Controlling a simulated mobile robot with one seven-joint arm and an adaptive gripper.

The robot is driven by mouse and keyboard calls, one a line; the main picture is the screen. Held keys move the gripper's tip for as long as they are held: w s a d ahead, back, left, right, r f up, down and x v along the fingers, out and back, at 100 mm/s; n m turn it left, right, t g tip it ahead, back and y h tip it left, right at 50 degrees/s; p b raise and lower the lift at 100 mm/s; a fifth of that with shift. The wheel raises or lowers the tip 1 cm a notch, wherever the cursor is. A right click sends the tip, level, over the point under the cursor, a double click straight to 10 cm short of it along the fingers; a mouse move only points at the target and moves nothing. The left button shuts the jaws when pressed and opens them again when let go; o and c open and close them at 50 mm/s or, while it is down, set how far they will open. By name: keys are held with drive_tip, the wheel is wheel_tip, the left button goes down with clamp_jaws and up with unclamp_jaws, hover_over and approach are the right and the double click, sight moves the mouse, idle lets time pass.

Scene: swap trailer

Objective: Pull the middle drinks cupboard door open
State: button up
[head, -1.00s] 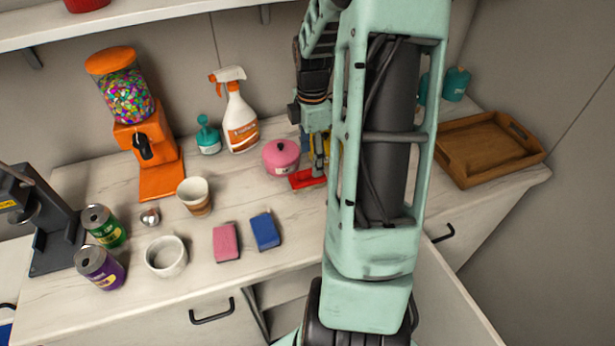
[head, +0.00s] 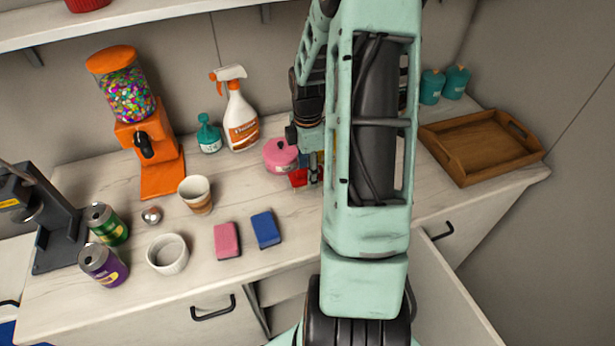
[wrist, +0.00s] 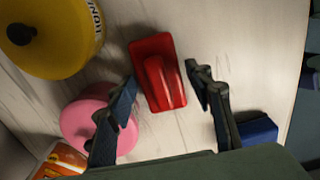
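The middle cupboard under the counter stands open; its shelved inside (head: 283,287) shows left of my arm. Its pale door panel (head: 450,290) is swung out at the lower right, partly behind my arm. My gripper (head: 313,180) is away from the door, low over the counter. In the wrist view my gripper (wrist: 165,85) is open and empty, with a red block with a raised grip (wrist: 158,72) between its fingers in the picture, gaps on both sides. The red block (head: 298,178) is mostly hidden in the head view.
A pink lidded pot (head: 281,156) is beside the gripper, and a yellow round thing (wrist: 50,35) is close by. A blue sponge (head: 265,230) and pink sponge (head: 227,240) lie in front. A wooden tray (head: 480,147) stands right. Closed fronts have dark handles (head: 213,309).

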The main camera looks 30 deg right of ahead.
sight(307, 168)
drive_tip(key=c, duration=1)
drive_tip(key=shift+c, duration=0.2)
drive_tip(key=shift+w+r, duration=0.1)
drive_tip(key=shift+r, duration=0.45)
wheel_tip(307, 168, up, 2)
drive_tip(key=shift+r, duration=0.15)
drive_tip(key=s+a+r+b, duration=0.1)
drive_tip(key=s+r, duration=0.8)
drive_tip(key=s, duration=0.5)
drive_tip(key=shift+a+r, duration=0.3)
drive_tip(key=shift+s, duration=0.2)
